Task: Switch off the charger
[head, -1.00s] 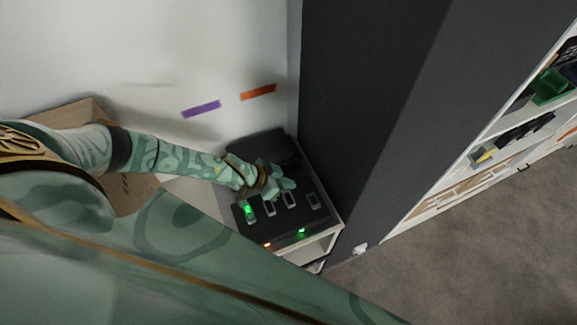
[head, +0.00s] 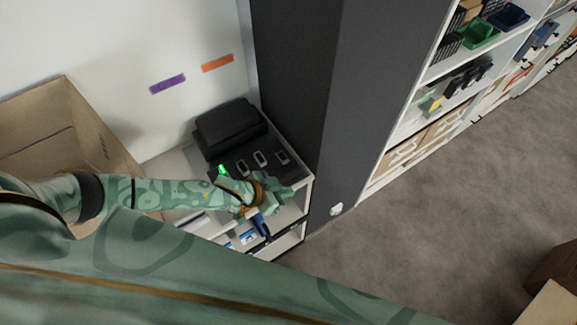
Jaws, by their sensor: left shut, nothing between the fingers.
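The charger (head: 277,149) is a flat black unit with several pale-rimmed slots, on top of a white shelf unit (head: 303,186) against the wall. A green light (head: 222,169) glows at its leftmost slot. My left gripper (head: 286,198) is shut and empty, at the charger's near front edge. The gripper and wrist hide that edge and whatever lights or switch sit there. I cannot tell whether the gripper touches the charger. My right gripper is out of view.
A black case (head: 228,122) stands behind the charger. A dark pillar (head: 290,70) rises beside the shelf unit. An open cardboard box (head: 105,140) is at left. Stocked shelves (head: 425,100) stand at right. The grey floor (head: 420,210) is mostly clear.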

